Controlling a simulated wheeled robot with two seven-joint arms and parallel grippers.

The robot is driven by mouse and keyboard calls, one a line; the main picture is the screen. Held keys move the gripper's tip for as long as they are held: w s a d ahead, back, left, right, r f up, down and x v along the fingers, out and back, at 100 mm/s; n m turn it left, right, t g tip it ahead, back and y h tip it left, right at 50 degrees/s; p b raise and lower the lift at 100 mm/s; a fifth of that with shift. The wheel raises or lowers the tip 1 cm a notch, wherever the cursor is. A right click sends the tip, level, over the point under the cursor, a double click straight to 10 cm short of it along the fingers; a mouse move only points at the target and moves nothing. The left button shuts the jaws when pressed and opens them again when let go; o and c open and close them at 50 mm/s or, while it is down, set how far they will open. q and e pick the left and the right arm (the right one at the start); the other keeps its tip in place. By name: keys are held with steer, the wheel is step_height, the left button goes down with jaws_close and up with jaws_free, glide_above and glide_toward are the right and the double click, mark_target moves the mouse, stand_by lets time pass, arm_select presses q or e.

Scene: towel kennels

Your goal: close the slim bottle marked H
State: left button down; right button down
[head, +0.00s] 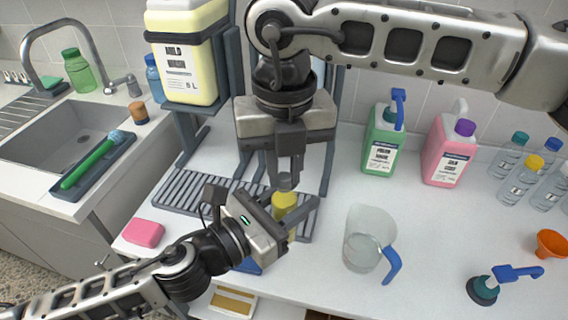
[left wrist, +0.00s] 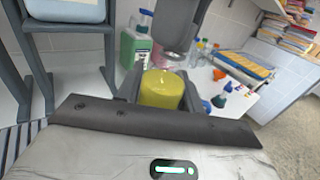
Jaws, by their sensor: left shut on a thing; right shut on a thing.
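A slim bottle with yellow contents (head: 284,201) stands upright over the grey slatted rack; no H marking is readable. My left gripper (head: 291,212) is shut around its body from the left. In the left wrist view the yellow bottle (left wrist: 161,90) fills the space between the jaws. My right gripper (head: 286,176) points down from above, shut on a small grey cap (head: 285,181) at the bottle's top. In the left wrist view a grey part hangs above the bottle. Whether the cap touches the neck I cannot tell.
A clear jug (head: 364,240) with a blue handle stands right of the bottle. Green (head: 382,140) and pink (head: 449,150) jugs stand behind. A large yellow canister (head: 190,55) sits on a stand at left. A pink sponge (head: 144,232) lies at the front left.

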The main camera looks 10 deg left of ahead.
steer(key=m, duration=1.2)
steer(key=shift+m, duration=0.3)
steer(key=m, duration=0.3)
steer(key=c, duration=1.3)
jaws_free()
steer(key=shift+c, duration=0.2)
steer(key=shift+r, duration=2.25)
steer(key=shift+c, duration=0.5)
